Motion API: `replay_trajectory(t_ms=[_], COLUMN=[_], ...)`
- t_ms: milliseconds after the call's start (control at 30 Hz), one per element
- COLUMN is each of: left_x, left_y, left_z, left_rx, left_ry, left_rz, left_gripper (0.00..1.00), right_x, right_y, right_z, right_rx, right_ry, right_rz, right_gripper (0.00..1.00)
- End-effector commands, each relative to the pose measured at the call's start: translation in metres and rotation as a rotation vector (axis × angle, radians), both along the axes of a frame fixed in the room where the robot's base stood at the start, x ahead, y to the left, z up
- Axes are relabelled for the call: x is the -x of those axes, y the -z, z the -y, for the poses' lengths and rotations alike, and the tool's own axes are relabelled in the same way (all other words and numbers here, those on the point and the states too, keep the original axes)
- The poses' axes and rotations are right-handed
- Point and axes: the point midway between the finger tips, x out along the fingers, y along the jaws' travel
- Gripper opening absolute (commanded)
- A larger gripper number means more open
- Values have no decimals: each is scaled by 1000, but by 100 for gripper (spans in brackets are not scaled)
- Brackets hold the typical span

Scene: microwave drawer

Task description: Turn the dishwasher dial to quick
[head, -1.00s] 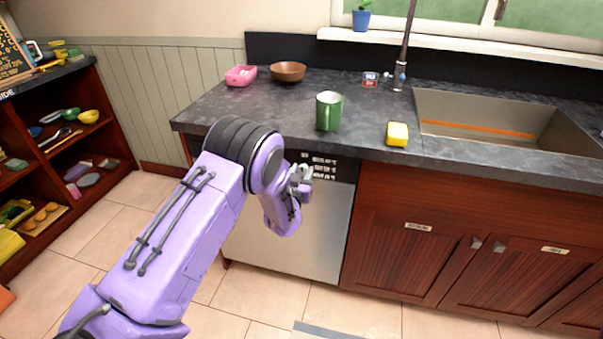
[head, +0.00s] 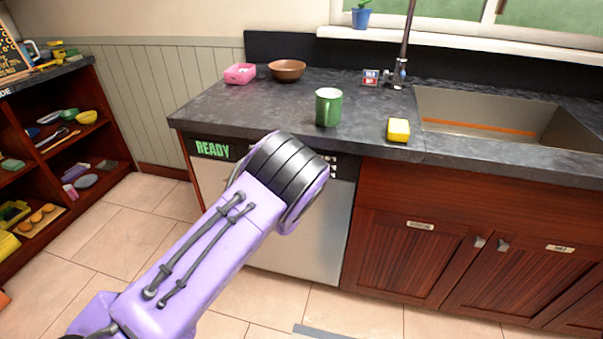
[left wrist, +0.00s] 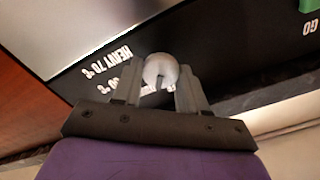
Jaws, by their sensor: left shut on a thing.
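The dishwasher (head: 312,235) stands under the counter, with green READY text (head: 212,149) on its black top panel. In the left wrist view the panel is turned over, and the pale round dial (left wrist: 160,68) sits between the fingers of my left gripper (left wrist: 158,84). The gripper is shut on the dial. White text reading HEAVY 70°C (left wrist: 108,62) shows beside it, and more labels are partly covered by the fingers. A green button marked GO (left wrist: 308,6) is at the upper right. In the head view my left arm hides the gripper and dial. My right gripper is out of view.
On the counter above are a green mug (head: 328,107), a yellow sponge (head: 398,130), a brown bowl (head: 288,70) and a pink container (head: 240,74). The sink (head: 500,120) is at right. Open floor lies in front.

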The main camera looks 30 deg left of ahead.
Motion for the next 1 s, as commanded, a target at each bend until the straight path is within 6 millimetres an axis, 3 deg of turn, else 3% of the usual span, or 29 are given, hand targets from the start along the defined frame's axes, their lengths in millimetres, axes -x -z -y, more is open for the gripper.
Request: replay_trajectory(t_ms=[300, 833, 867, 900, 1000], left_x=[0, 0, 0, 0, 0], left_y=[1, 1, 1, 1, 1], left_z=[1, 1, 1, 1, 1], left_rx=[-115, -134, -134, -134, -134], left_ry=[2, 0, 0, 0, 0], left_rz=[-34, -39, -39, -39, -39], left_gripper=[12, 12, 52, 65, 66], right_x=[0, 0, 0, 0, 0], right_y=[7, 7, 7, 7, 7], right_z=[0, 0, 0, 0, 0], right_rx=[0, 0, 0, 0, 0], right_ry=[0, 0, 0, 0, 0], right_rz=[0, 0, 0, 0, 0], right_gripper=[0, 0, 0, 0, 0])
